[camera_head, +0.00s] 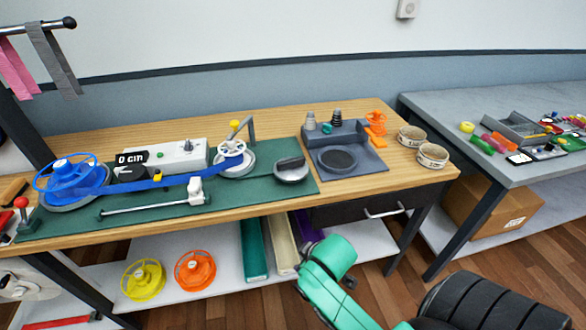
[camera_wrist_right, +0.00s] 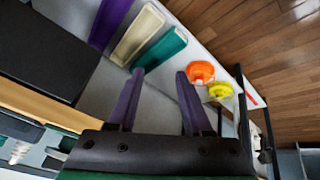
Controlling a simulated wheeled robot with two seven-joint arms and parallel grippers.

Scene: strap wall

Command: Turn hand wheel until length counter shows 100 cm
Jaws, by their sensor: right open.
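The length counter (camera_head: 130,158) on the workbench reads 0 cm. A blue strap (camera_head: 150,184) runs from the blue reel (camera_head: 72,178) at the left toward the wheel. My right gripper (camera_wrist_right: 160,74) is open and empty in the right wrist view, its fingers in front of the lower shelf. In the head view only a green part of my arm shows at the bottom, with no fingers visible. My left gripper is not in view.
A yellow reel (camera_head: 143,280) and an orange reel (camera_head: 195,269) lie on the lower shelf (camera_head: 225,300). A grey stand (camera_head: 345,150) and tape rolls (camera_head: 432,155) occupy the bench's right end. A grey table (camera_head: 480,110) with small items stands to the right.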

